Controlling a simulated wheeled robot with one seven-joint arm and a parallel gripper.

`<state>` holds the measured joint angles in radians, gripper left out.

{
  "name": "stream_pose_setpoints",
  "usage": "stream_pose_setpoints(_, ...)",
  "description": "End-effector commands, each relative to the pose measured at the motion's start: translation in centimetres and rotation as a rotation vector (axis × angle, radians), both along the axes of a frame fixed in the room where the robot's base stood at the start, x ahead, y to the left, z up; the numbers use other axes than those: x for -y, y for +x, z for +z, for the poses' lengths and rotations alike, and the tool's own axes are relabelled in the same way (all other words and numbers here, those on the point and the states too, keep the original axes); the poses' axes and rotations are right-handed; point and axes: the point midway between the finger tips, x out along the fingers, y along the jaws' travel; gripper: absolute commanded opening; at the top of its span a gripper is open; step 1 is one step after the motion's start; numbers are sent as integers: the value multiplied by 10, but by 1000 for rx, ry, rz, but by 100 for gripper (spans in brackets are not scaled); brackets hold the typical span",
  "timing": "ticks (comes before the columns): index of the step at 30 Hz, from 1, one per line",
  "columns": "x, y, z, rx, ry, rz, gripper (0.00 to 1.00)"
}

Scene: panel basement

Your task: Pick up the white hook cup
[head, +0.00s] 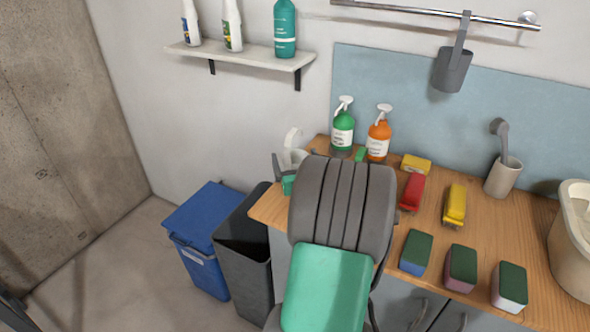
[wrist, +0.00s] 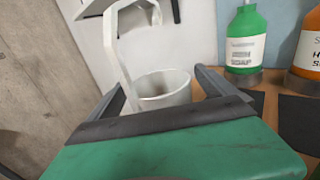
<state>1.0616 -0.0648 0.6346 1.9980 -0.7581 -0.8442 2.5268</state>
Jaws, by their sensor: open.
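The white hook cup (wrist: 160,92) stands upright in the wrist view, with its tall hook (wrist: 115,45) rising on the left. In the head view the cup (head: 293,141) shows at the left back end of the wooden counter, partly hidden by my arm. My gripper (wrist: 162,80) is open, with one finger on each side of the cup as seen in the wrist view. I cannot tell whether the fingers touch it or how far they reach along it. The cup's lower part is hidden behind my gripper's body.
Green (head: 342,128) and orange (head: 379,135) soap bottles stand right of the cup. Toy vehicles and several sponges lie along the counter (head: 385,216). A grey hook cup (head: 454,70) hangs from the rail; a beige one (head: 503,175) stands at right. Bins (head: 243,250) stand left below.

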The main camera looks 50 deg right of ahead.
Motion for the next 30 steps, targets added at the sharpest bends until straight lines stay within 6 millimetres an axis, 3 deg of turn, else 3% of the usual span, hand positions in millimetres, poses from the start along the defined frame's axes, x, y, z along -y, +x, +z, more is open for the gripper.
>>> stream_pose_setpoints(4,10,17,0,-1,0,2,96)
stream_pose_setpoints(11,11,18,-1,-1,1,1,94)
stream_pose_setpoints(30,11,18,0,-1,0,1,42)
